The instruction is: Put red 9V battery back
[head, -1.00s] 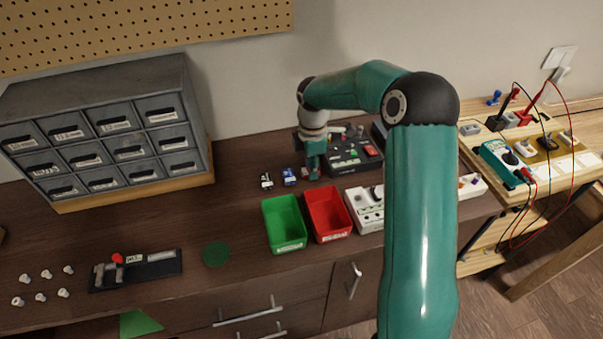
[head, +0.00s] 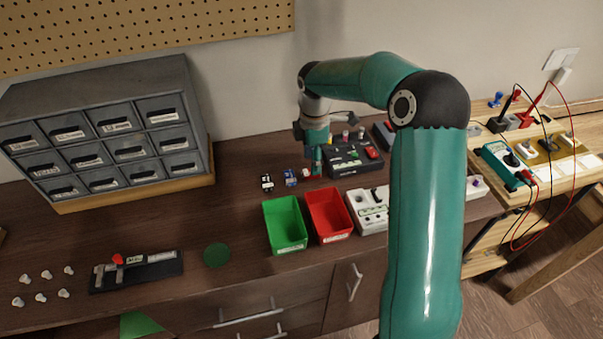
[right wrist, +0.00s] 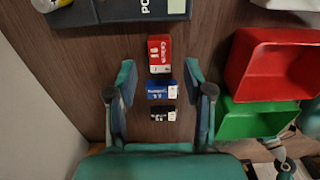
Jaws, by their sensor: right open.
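The red 9V battery (right wrist: 159,53) lies on the dark bench in the right wrist view, with a white label end. A blue battery (right wrist: 160,90) and a black battery (right wrist: 163,113) lie in a row with it. My right gripper (right wrist: 160,77) is open and empty; its fingers stand on either side of the row, the red battery just beyond the fingertips. In the head view my right gripper (head: 316,165) is above the bench, right of the blue battery (head: 290,177) and black battery (head: 267,182). My left gripper is out of view.
A dark tester box (head: 354,157) stands just right of the gripper. A green bin (head: 285,243) and a red bin (head: 329,236) sit in front of it. A grey drawer cabinet (head: 100,130) stands at the left. The bench between cabinet and batteries is clear.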

